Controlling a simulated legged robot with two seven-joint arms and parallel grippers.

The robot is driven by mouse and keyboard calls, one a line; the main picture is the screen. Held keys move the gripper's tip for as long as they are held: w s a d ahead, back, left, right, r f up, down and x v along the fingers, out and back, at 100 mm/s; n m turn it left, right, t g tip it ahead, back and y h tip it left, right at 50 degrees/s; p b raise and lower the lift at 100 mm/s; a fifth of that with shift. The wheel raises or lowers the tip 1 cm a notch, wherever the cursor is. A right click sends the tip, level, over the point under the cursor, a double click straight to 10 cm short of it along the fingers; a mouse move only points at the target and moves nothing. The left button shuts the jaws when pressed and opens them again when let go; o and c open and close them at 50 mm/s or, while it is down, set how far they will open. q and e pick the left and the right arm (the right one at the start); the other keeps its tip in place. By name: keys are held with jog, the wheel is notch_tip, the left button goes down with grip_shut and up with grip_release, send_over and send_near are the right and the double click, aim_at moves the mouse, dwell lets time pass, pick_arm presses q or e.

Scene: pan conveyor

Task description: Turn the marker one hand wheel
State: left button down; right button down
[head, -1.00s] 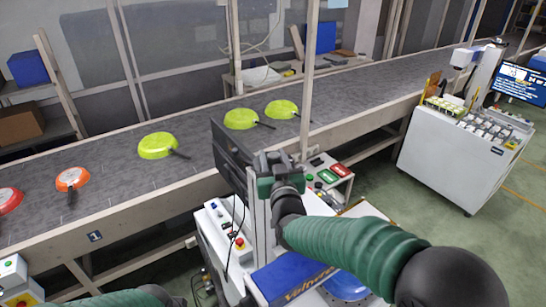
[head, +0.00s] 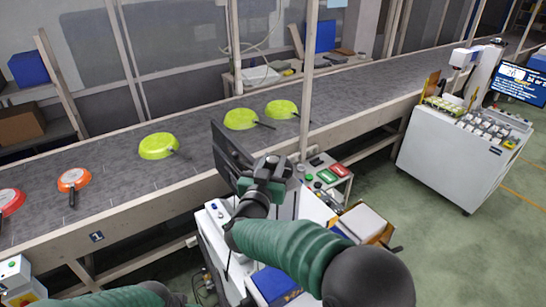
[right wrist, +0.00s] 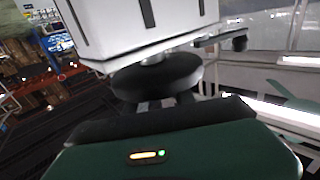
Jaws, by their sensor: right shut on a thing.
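My right gripper (head: 268,166) is at the marking machine beside the belt, by its upright column and dark panel (head: 232,152). In the right wrist view, a black round hand wheel (right wrist: 158,76) sits under a white housing (right wrist: 140,25). My right gripper's fingers (right wrist: 168,102) reach to the near rim of this wheel and are shut on it; the exact contact is partly hidden. In the head view my right gripper and arm hide the wheel. My left arm shows only at the bottom left edge; its gripper is out of view.
The conveyor (head: 350,95) carries several green and orange pans, including a green pan (head: 158,146). A red and green button box (head: 332,174) is right of my gripper. A blue box (head: 275,283) lies below my forearm. A white cabinet (head: 450,165) stands far right; open floor lies before it.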

aim_at(270, 168)
jog(key=shift+r, duration=0.1)
jog(key=c, duration=1.5)
grip_release()
jog(key=o, duration=0.4)
jog(key=shift+a, duration=0.1)
jog(key=shift+o, duration=0.2)
jog(key=shift+a, duration=0.1)
jog(key=b+v, duration=0.1)
jog(key=v, duration=0.1)
jog(key=b+v, duration=0.2)
jog(key=v, duration=0.1)
jog(key=shift+s+a+f, duration=0.1)
jog(key=shift+s+f, duration=0.2)
jog(key=shift+f, duration=0.1)
jog(key=b+v, duration=0.3)
jog(key=v, duration=0.8)
jog(key=shift+a+r, duration=0.2)
jog(key=shift+r, duration=0.05)
